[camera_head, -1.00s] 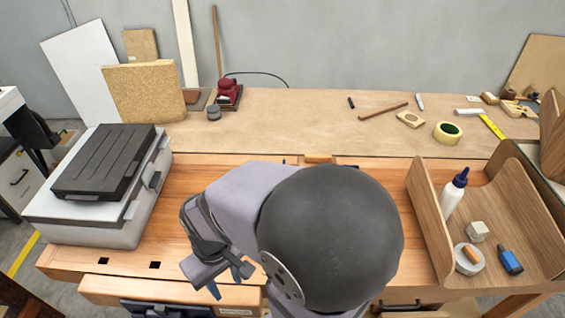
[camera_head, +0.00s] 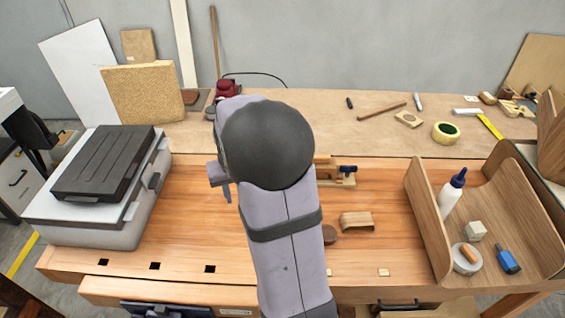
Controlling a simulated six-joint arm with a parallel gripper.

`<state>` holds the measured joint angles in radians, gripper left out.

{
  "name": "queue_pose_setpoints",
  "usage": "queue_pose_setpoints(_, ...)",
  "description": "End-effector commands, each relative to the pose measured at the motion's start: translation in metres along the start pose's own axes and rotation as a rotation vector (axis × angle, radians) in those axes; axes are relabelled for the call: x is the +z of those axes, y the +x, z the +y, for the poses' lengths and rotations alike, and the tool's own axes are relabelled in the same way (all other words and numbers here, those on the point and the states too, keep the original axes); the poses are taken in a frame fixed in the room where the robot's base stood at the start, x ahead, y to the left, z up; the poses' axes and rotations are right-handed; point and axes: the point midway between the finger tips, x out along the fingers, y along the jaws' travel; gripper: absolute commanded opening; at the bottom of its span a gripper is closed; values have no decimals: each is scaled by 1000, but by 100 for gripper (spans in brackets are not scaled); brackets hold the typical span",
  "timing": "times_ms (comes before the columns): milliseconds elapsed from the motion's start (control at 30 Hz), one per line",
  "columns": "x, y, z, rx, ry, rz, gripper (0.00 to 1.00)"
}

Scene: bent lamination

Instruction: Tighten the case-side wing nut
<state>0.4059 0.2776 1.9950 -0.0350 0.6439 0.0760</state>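My gripper (camera_head: 227,192) shows only in part at the left of my arm, above the bench and between the grey case and the fixture. A wooden fixture (camera_head: 335,180) shows just right of my arm, with a dark blue part (camera_head: 348,169) on top. Its left, case-side portion is hidden by my arm. No wing nut can be made out clearly. The grey case (camera_head: 85,226) with a black lid stands at the left end of the bench.
A curved wooden block (camera_head: 357,222) and a round brown piece (camera_head: 329,235) lie on the bench front. Bench between case and arm is clear.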

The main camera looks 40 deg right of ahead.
Motion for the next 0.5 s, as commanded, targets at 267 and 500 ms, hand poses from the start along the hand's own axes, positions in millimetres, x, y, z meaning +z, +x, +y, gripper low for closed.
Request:
queue_pose_setpoints(267,-92,22,119,68,249,123,35)
queue_pose_setpoints(500,-112,27,159,91,316,163,35)
